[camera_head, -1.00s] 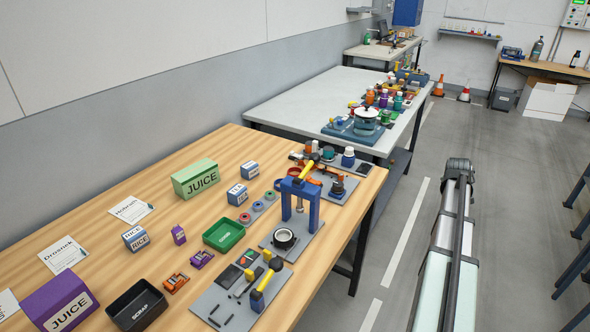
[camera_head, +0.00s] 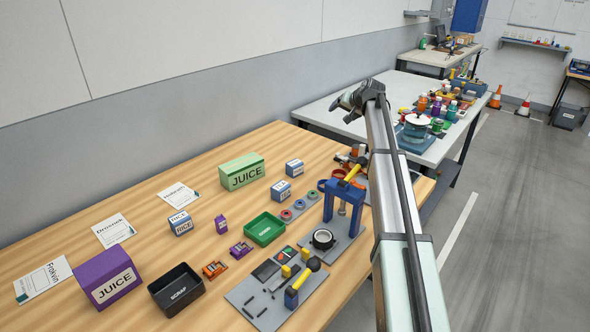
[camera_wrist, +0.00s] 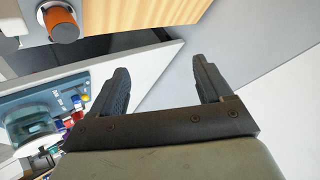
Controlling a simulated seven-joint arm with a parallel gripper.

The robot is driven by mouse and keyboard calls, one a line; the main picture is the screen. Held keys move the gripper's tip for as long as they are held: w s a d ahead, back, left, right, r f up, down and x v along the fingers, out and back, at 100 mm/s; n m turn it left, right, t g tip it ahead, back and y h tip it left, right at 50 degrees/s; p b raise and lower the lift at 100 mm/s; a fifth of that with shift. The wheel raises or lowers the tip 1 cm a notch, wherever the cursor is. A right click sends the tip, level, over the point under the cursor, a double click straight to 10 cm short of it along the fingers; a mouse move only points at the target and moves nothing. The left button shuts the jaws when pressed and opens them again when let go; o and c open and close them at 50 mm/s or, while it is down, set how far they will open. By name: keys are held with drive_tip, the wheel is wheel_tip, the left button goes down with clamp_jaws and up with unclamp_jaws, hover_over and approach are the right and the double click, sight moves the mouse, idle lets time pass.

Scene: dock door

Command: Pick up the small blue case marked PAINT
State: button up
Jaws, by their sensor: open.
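I cannot make out the word PAINT on anything in view. Three small blue-and-white cases stand on the wooden table in the head view. The left case (camera_head: 180,223) seems to read RICE. The middle case (camera_head: 281,190) and the far case (camera_head: 294,167) have labels too small to read. My gripper (camera_head: 352,97) is raised beyond these cases, to their upper right, in front of the grey-topped table. In the wrist view my gripper (camera_wrist: 160,68) has its two fingers wide apart with nothing between them.
The wooden table (camera_head: 75,250) also holds a green JUICE box (camera_head: 242,172), a purple JUICE box (camera_head: 109,277), a black SCRAP tray (camera_head: 177,292), a green tray (camera_head: 265,229) and a blue press (camera_head: 343,205). A crowded grey-topped table (camera_head: 335,107) stands behind.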

drive_tip(key=w+a+r+g+y, duration=0.1)
drive_tip(key=w+a+r, duration=0.1)
drive_tip(key=a, duration=0.7)
drive_tip(key=m+g+h, duration=0.5)
drive_tip(key=m+g, duration=0.2)
drive_tip(key=g, duration=0.1)
hover_over(294, 163)
wheel_tip(294, 163, down, 8)
drive_tip(key=f, duration=0.8)
drive_tip(key=shift+w, duration=0.3)
drive_tip(key=shift+s+d+f, duration=0.1)
drive_tip(key=shift+s+f, duration=0.05)
drive_tip(key=shift+f, duration=2.45)
drive_tip(key=c, duration=1.1)
